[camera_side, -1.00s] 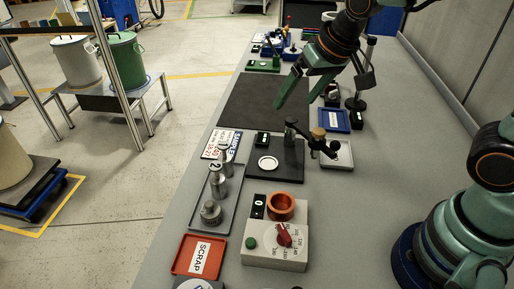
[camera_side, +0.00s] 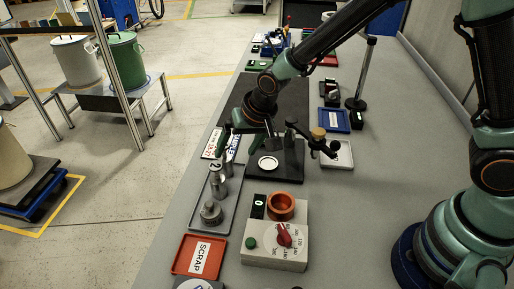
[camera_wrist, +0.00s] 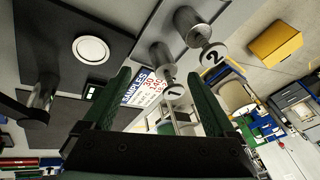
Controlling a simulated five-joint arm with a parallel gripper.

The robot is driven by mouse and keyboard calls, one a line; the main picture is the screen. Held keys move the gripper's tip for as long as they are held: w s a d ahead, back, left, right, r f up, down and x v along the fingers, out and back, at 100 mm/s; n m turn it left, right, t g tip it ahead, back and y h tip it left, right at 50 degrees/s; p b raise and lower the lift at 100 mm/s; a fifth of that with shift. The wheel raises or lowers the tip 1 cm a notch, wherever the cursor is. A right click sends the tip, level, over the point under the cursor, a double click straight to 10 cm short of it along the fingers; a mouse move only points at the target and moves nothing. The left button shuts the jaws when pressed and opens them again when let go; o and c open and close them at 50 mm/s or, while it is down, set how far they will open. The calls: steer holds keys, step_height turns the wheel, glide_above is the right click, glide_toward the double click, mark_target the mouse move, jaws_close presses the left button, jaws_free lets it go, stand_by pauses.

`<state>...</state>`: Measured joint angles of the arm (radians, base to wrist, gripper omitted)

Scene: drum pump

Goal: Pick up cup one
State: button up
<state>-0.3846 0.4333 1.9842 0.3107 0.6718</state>
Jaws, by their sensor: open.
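Cup one is a metal cup (camera_wrist: 160,60) with a round white tag reading 1 (camera_wrist: 174,91). In the wrist view it shows between my finger tips, beyond them. In the side view it is the farthest of the metal cups on the grey tray (camera_side: 231,205), partly hidden by my gripper (camera_side: 240,142). My gripper is open and empty, low beside the tray's far end; its two green fingers also frame the wrist view (camera_wrist: 162,78). I cannot tell the exact gap to the cup.
Cup two (camera_wrist: 188,22), with its tag, stands close to cup one. A black plate with a white disc (camera_side: 268,163) and a small post stands to the right. A SAMPLES card (camera_wrist: 140,88) lies near the fingers. An orange-ringed box (camera_side: 275,250) and red SCRAP tray (camera_side: 200,256) are nearer.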

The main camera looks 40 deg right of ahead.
mark_target(228, 159)
steer(key=shift+w+a+x, duration=0.1)
steer(key=shift+w+x, duration=0.05)
steer(key=shift+x, duration=1.45)
steer(key=shift+w+a+x, duration=0.1)
steer(key=shift+x, duration=1.45)
steer(key=shift+r, duration=0.15)
jaws_close()
